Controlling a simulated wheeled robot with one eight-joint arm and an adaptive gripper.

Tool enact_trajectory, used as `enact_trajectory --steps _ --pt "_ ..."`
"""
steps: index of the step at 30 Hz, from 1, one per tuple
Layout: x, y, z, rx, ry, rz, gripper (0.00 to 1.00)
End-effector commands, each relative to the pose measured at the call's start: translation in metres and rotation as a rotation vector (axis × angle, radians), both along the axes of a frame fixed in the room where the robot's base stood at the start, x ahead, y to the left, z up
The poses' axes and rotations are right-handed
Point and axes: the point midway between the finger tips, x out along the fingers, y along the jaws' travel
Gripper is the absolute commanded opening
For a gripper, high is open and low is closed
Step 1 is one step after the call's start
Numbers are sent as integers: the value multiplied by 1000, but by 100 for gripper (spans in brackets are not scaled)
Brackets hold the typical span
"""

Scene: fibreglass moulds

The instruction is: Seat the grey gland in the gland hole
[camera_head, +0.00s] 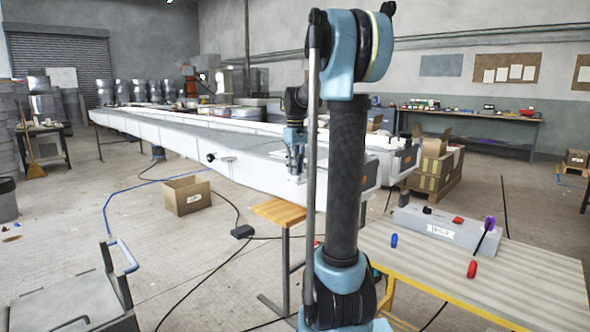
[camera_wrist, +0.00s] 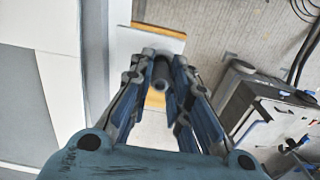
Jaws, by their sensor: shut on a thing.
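My gripper (camera_head: 295,172) points down beside the near end of the long white mould (camera_head: 250,150), above the wooden stool. In the wrist view my gripper (camera_wrist: 160,88) is shut on the grey gland (camera_wrist: 161,70), a dark grey tube with a round open end, held between the blue-grey fingers. The gland is too small to make out in the head view. A white plate (camera_wrist: 127,44) lies below the fingers in the wrist view. I cannot make out the gland hole in either view; the gripper and gland may hide it.
A stool with an orange wooden top (camera_head: 278,211) stands below the mould's end. A workbench (camera_head: 510,270) at right holds a grey box (camera_head: 440,226), a blue piece (camera_head: 394,240) and a red piece (camera_head: 472,268). A cardboard box (camera_head: 186,195) and cables lie on the floor.

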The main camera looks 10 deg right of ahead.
Motion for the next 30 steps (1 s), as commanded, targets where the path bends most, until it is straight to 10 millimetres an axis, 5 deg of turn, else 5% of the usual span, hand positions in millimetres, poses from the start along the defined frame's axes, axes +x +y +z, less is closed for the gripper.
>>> enact_trajectory --steps 5,6,8,20,30 --pt "1 0 -1 1 -1 0 1" --pt "1 0 -1 1 -1 0 24" --pt "1 0 -1 1 -1 1 37" --pt "1 0 2 1 -1 0 37" --pt "0 0 48 1 -1 0 37"
